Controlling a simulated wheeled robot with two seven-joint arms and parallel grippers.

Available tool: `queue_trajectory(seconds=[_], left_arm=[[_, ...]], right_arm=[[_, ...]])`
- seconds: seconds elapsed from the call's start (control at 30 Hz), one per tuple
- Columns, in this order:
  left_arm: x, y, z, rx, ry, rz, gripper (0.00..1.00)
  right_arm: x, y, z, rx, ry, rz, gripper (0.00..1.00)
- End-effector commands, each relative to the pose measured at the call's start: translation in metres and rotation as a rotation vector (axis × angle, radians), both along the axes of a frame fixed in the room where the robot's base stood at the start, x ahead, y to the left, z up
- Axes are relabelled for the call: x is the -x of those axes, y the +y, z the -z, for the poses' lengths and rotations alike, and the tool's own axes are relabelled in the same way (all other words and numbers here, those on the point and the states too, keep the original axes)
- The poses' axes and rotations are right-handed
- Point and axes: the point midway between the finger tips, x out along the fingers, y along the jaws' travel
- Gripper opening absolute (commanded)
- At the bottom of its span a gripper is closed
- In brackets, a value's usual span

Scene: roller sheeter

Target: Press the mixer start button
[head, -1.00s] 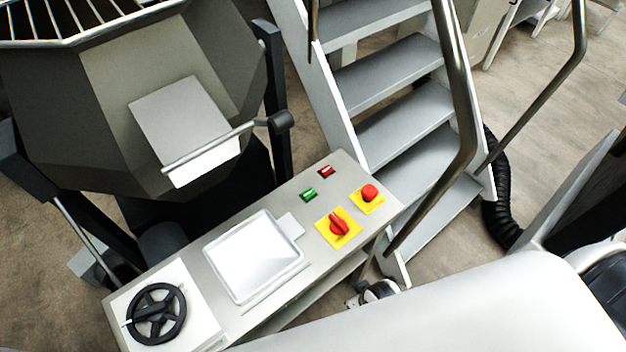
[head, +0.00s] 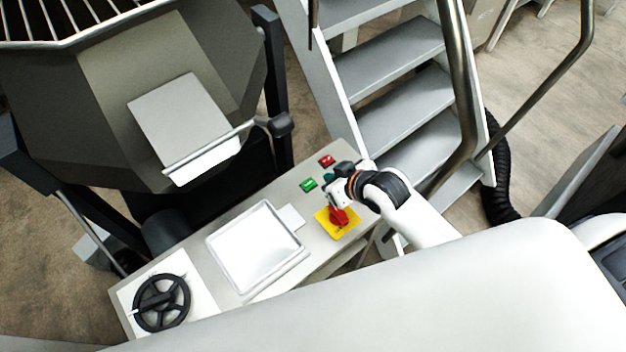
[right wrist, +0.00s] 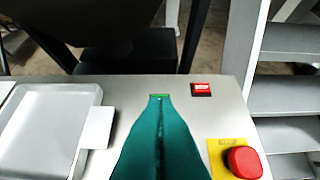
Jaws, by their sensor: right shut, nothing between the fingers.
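The green button (head: 308,185), the likely mixer start button, sits on the grey control panel (head: 262,197). It also shows in the right wrist view (right wrist: 159,96), partly hidden behind my fingertips. My right gripper (head: 327,179) is over the panel, just right of the green button in the head view. In the right wrist view its teal fingers (right wrist: 159,108) are shut, empty and lined up with the button. I cannot tell whether they touch it. My left gripper is not in view.
A red button (head: 327,160) is beside the green one.

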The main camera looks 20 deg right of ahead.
Motion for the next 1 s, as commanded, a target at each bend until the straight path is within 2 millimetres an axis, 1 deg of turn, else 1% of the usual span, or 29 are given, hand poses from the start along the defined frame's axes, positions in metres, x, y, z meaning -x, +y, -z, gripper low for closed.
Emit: queue_trajectory(seconds=[0.2,0.37,0.47,0.9,1.0], left_arm=[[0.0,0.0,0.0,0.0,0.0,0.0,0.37],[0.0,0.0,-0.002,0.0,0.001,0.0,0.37],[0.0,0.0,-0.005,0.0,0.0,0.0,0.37],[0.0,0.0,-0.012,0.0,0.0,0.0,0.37],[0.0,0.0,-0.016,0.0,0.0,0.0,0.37]], right_arm=[[0.0,0.0,0.001,0.001,0.002,0.001,0.0],[-0.008,0.003,0.009,0.001,0.003,0.001,0.0],[-0.018,0.007,0.019,0.001,0.003,0.001,0.0],[-0.068,0.025,0.073,0.001,0.004,0.001,0.0],[-0.066,0.024,0.089,0.004,0.006,0.001,0.0]])
